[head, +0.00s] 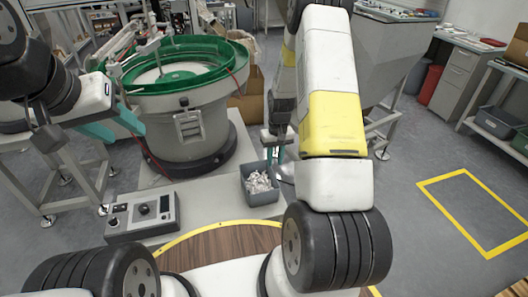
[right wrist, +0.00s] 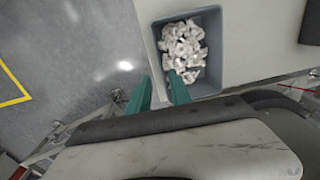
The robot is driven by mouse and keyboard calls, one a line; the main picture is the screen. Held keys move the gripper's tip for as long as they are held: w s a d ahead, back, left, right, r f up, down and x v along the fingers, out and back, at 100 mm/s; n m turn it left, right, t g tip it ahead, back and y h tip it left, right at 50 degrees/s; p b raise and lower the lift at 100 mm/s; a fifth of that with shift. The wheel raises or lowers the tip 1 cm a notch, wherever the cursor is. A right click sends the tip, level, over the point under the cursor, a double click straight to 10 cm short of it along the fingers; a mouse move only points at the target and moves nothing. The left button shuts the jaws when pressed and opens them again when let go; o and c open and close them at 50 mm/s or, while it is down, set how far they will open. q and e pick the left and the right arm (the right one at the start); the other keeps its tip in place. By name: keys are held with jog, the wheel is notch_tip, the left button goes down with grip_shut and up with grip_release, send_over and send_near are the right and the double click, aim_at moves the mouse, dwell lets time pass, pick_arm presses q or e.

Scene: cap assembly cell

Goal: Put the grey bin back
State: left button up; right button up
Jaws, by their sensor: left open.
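The grey bin (head: 262,198) holds several whitish parts and stands on the light platform beside the bowl feeder. In the right wrist view the bin (right wrist: 213,60) fills the top middle.
A green bowl feeder (head: 190,120) stands left of the bin. A control box (head: 143,217) with knobs sits front left. A round wooden table top (head: 225,245) is in front. Yellow floor lines (head: 470,215) mark clear floor at right.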

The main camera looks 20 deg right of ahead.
jog(key=s+a+r+t, duration=0.1)
jog(key=s+a+r, duration=0.1)
jog(key=r, duration=0.7)
jog(key=s+a+r+t, duration=0.1)
jog(key=s+r, duration=0.2)
jog(key=r, duration=0.6)
jog(key=s+a+r+t, duration=0.1)
jog(key=s+a+r, duration=0.1)
jog(key=r, duration=0.6)
jog(key=s+a+r+t, duration=0.1)
jog(key=s+r, duration=0.4)
jog(key=s, duration=0.3)
jog(key=s+a+r+t+y, duration=0.1)
jog(key=s+a+r+t, duration=0.1)
jog(key=s+r, duration=0.4)
jog(key=s, duration=0.3)
jog(key=shift+s+a+y, duration=0.25)
jog(key=shift+a+y, duration=0.05)
jog(key=shift+r, duration=0.1)
